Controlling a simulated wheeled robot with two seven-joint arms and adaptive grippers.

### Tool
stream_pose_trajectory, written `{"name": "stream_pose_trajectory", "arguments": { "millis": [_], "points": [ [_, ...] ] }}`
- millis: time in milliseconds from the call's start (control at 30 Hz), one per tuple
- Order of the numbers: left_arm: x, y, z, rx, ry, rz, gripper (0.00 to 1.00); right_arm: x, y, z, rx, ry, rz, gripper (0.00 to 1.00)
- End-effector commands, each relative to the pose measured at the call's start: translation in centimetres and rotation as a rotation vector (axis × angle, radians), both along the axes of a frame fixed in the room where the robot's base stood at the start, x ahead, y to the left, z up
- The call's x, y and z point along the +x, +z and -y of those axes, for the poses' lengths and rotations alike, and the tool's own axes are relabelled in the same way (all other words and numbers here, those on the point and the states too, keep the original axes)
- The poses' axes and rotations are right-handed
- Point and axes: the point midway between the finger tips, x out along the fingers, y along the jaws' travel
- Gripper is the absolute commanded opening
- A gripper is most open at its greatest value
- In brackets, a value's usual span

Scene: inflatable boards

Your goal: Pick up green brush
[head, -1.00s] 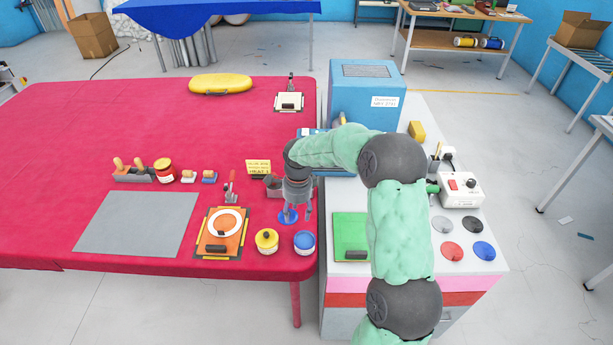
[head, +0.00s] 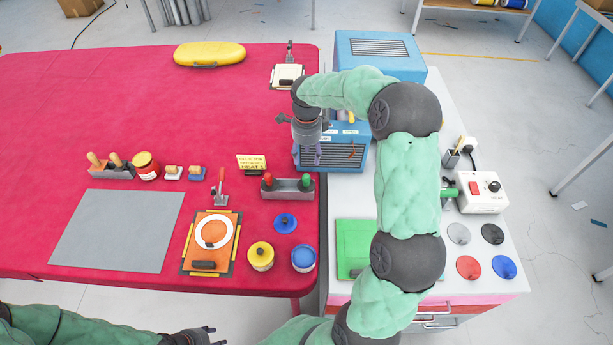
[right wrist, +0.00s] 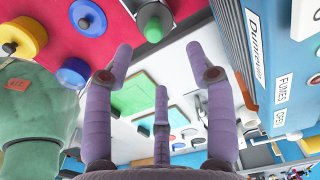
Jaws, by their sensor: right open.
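The green brush (head: 306,181) stands upright at the right end of a grey holder (head: 287,190) on the red table, with a red-handled brush (head: 268,180) at the left end. My right gripper (head: 312,158) is open and empty, above and beyond the holder, in front of the blue vented box. In the right wrist view its spread fingers (right wrist: 155,75) have nothing between them, and a grey part with a dark green top (right wrist: 153,28) shows at the upper edge. My left gripper (head: 198,337) is at the bottom edge, its fingers small and unclear.
The blue vented box (head: 335,157) stands close behind my right gripper. A blue lid (head: 285,223), yellow jar (head: 260,257) and blue jar (head: 303,258) lie in front of the holder. A yellow sign (head: 252,162) and a red-handled clamp (head: 221,188) are to its left.

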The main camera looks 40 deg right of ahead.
Motion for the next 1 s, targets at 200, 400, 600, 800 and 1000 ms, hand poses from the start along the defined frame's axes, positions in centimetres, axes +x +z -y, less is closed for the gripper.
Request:
{"name": "stream_pose_trajectory", "arguments": {
  "millis": [200,400,600,800,1000],
  "points": [
    [0.0,-0.6,0.0,0.000,0.000,-0.001,0.43,-0.2,-3.0,-0.1,0.002,0.001,-0.007,0.56],
    [0.0,-1.0,0.0,0.000,0.000,0.000,0.43,-0.1,-5.3,-0.1,0.001,0.001,-0.003,0.56],
    [0.0,-1.1,0.0,0.000,0.000,0.000,0.43,-0.2,-6.1,-0.2,0.001,0.001,-0.003,0.56],
    [0.0,-1.8,0.0,0.000,0.000,0.000,0.43,-0.6,-8.5,-0.6,0.001,0.002,-0.004,0.56],
    [0.0,-2.3,0.0,0.000,0.000,0.000,0.43,-0.6,-10.7,-0.7,0.001,0.001,-0.003,0.56]
  ]
}}
